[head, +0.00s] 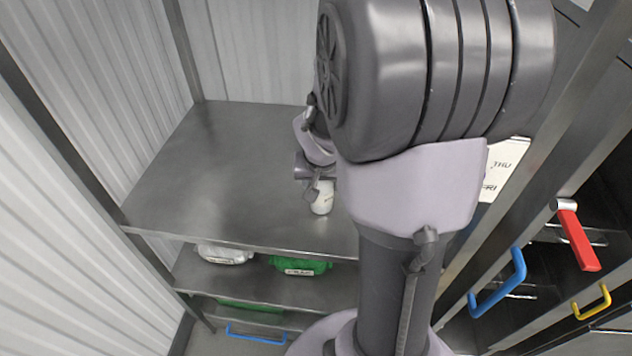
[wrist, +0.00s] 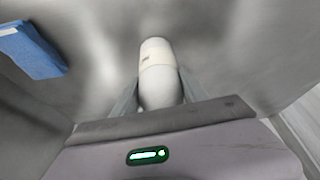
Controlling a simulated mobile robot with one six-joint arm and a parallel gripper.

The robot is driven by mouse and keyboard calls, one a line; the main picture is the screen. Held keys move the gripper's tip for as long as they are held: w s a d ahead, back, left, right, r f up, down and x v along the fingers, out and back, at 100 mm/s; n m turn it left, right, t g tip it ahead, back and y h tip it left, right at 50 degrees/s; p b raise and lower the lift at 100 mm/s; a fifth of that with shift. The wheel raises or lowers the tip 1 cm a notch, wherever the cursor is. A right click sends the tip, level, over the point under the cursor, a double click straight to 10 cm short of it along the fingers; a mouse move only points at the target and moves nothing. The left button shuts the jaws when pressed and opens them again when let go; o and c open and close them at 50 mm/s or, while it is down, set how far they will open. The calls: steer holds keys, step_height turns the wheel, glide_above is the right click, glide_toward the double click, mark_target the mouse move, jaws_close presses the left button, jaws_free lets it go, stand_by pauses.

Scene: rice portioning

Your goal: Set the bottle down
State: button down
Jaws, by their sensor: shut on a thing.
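A white bottle (wrist: 157,60) with a pale band shows in the middle of the wrist view, between the two fingers of my gripper (wrist: 158,98). My gripper is shut on the bottle. In the head view the bottle (head: 322,198) is at the front right of the grey metal shelf top (head: 220,170), just below my gripper (head: 318,185). My arm hides much of the area to its right. I cannot tell whether the bottle's base touches the shelf top.
A blue block-like thing (wrist: 32,50) lies at the upper left in the wrist view. Lower shelves hold a white package (head: 225,254) and a green package (head: 300,266). Metal posts stand at the sides. The left part of the top is clear.

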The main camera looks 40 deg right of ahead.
steer(key=shift+r, duration=0.1)
steer(key=shift+f, duration=0.25)
steer(key=c, duration=0.6)
jaws_free()
steer(key=shift+r, duration=0.1)
steer(key=shift+r, duration=0.1)
